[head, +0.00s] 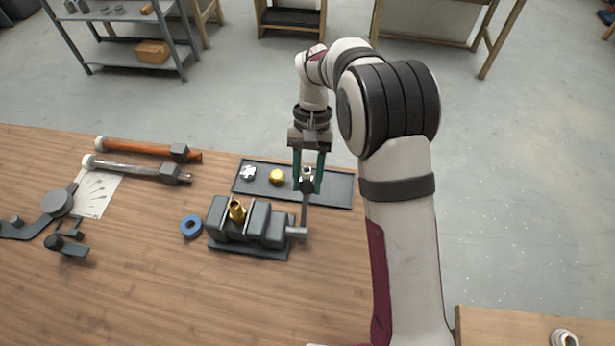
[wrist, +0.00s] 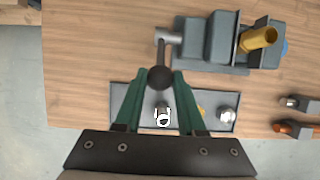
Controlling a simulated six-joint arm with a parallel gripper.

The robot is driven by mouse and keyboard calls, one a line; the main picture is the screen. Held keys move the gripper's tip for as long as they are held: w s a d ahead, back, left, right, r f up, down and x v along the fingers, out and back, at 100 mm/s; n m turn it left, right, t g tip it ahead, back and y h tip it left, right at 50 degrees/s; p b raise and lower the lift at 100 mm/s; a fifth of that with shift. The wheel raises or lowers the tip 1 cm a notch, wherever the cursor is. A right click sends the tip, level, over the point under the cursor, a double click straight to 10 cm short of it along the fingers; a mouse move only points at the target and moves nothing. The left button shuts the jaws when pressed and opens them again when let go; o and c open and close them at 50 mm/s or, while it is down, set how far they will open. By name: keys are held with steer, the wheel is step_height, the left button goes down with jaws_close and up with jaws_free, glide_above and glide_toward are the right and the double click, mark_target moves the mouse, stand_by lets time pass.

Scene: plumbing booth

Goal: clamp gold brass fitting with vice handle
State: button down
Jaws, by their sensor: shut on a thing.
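The grey vice (head: 268,222) sits on the workbench; it also shows at the top of the wrist view (wrist: 210,42). The gold brass fitting (head: 237,211) sits between the vice jaws, leaning in the wrist view (wrist: 258,38). I cannot tell how tightly the jaws touch it. The vice handle (head: 304,212) is a grey bar at the vice's right end in the head view, pointing away towards the tray. My gripper (head: 308,182) is shut on its dark knob end (wrist: 160,77), between the green fingertips.
A dark tray (head: 335,190) lies behind the vice, holding a silver piece (head: 248,172) and a gold piece (head: 277,177); another silver piece (wrist: 163,116) shows between my fingers. A blue ring (head: 191,226) lies left of the vice.

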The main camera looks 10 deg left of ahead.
steer(key=shift+r, duration=0.1)
steer(key=shift+s+r+t, duration=0.55)
steer(key=shift+s+t, duration=0.35)
steer(key=shift+t, duration=0.1)
steer(key=s+t, duration=0.3)
steer(key=s, duration=0.5)
steer(key=shift+s+d+r+t, duration=0.2)
steer(key=shift+s+r+t, duration=0.1)
steer(key=shift+s+t, duration=0.1)
steer(key=c, duration=0.5)
jaws_free()
steer(key=shift+w+a+r, duration=0.1)
steer(key=shift+a, duration=0.1)
